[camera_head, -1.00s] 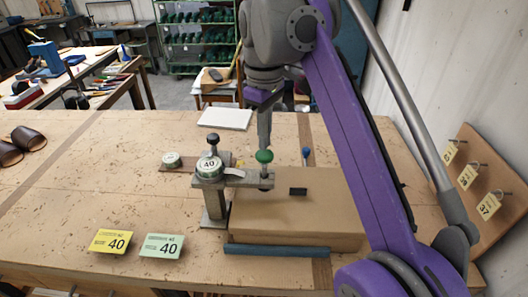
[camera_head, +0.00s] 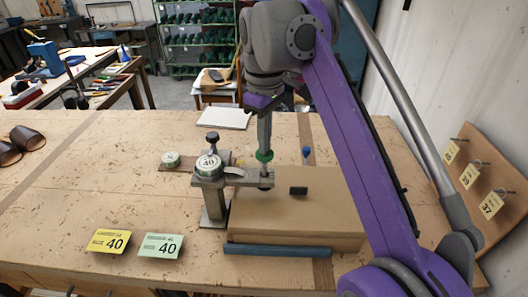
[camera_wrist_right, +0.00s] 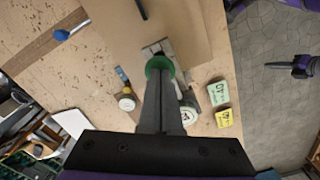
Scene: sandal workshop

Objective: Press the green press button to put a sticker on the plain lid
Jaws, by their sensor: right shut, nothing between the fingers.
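The brown box with its plain lid (camera_head: 330,195) lies on the bench under the head of the metal sticker press (camera_head: 213,205). A small black mark sits on its top. The press carries a sticker roll (camera_head: 208,165) showing "40". The green button (camera_head: 264,156) tops the press; it also shows in the right wrist view (camera_wrist_right: 160,65). My right gripper (camera_head: 265,148) points down, shut and empty, its tips at the button's top and seemingly touching it. What appears to be my left gripper (camera_wrist_right: 298,66) shows small at the right wrist view's edge; its jaws are unclear. The lid under the press head is partly hidden.
A blue bar (camera_head: 277,250) lies before the box. A tag board (camera_head: 490,195) stands right. The bench's left is mostly clear.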

